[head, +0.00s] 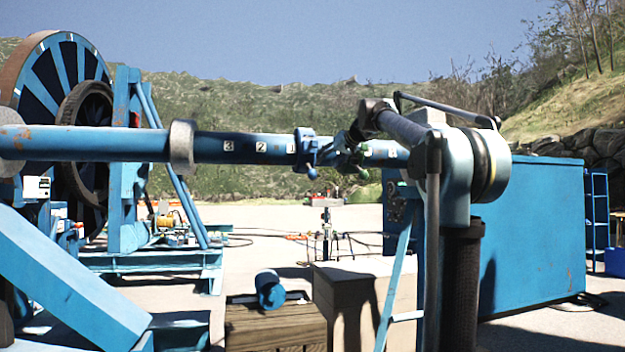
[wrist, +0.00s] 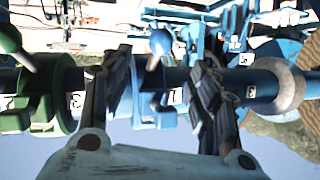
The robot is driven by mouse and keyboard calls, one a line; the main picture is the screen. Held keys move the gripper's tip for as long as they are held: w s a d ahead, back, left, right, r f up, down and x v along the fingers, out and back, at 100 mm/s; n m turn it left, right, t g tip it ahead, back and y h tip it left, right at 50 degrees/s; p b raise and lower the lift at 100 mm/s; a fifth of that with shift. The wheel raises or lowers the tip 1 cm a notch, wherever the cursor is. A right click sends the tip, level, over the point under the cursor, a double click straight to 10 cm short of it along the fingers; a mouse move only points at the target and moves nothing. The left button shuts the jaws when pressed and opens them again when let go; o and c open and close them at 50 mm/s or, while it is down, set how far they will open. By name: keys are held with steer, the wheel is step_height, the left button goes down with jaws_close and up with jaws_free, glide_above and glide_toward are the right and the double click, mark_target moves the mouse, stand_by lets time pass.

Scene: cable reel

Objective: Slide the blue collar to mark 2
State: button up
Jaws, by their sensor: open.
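The blue collar (head: 307,150) is on the horizontal blue pipe (head: 100,143), with mark 1 (head: 291,147) right beside it on the left in the head view. Its knob (head: 312,174) hangs below. Mark 2 (head: 260,147) is farther left, with bare pipe between marks. In the wrist view, which is upside down, the blue collar (wrist: 152,100) and its ball knob (wrist: 160,42) appear between the two fingers of my open gripper (wrist: 160,76). The fingers look apart from the collar; their depth is hard to tell. Mark 2 seems hidden behind the right finger there.
A green collar (wrist: 40,100) sits on the pipe on the other side of the blue one. A grey ring (head: 182,148) is on the pipe beyond mark 3 (head: 228,145). A wooden crate (head: 275,325) and a box (head: 360,300) stand below.

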mark_target(315, 171)
steer(key=x, duration=1.4)
steer(key=c, duration=1.3)
jaws_close()
